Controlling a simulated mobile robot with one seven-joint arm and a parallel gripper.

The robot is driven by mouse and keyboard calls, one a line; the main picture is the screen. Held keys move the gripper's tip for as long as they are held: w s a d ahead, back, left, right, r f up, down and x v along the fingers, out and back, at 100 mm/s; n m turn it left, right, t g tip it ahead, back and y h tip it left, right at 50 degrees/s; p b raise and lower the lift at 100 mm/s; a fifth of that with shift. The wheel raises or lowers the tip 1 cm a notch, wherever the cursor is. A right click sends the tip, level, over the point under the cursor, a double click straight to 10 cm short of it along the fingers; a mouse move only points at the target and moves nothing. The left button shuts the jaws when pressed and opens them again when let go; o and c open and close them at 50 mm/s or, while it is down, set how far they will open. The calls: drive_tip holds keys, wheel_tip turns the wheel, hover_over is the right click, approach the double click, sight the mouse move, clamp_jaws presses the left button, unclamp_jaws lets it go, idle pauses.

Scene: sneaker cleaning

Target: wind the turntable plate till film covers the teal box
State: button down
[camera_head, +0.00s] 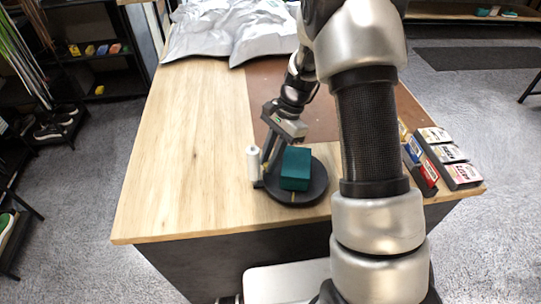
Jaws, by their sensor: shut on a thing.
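The teal box (296,169) stands on the round black turntable plate (308,193) near the table's front edge. Its visible faces look teal; I cannot make out film on them. A white film roll (253,163) stands upright at the left edge of the plate. My gripper (268,160) reaches down from above, just left of the box and right of the roll. Its fingers look close together at the plate, but what is between them is too small to make out. A small yellowish mark (292,196) shows on the front of the plate.
The wooden table (180,150) is clear on the left. A crumpled silver sheet (225,30) lies at the back. Small product boxes (450,155) stand in racks at the right edge. My arm hides part of the table's right side.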

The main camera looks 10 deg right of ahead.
drive_tip(key=shift+s+n, duration=0.25)
drive_tip(key=shift+n, duration=0.15)
drive_tip(key=shift+s+f, duration=0.1)
drive_tip(key=shift+s, duration=0.05)
idle(0.4)
drive_tip(key=c, duration=1.9)
unclamp_jaws()
drive_tip(key=v, duration=1.7)
drive_tip(key=shift+w+a+r, duration=0.2)
drive_tip(key=shift+w+r, duration=0.05)
drive_tip(key=shift+w, duration=0.05)
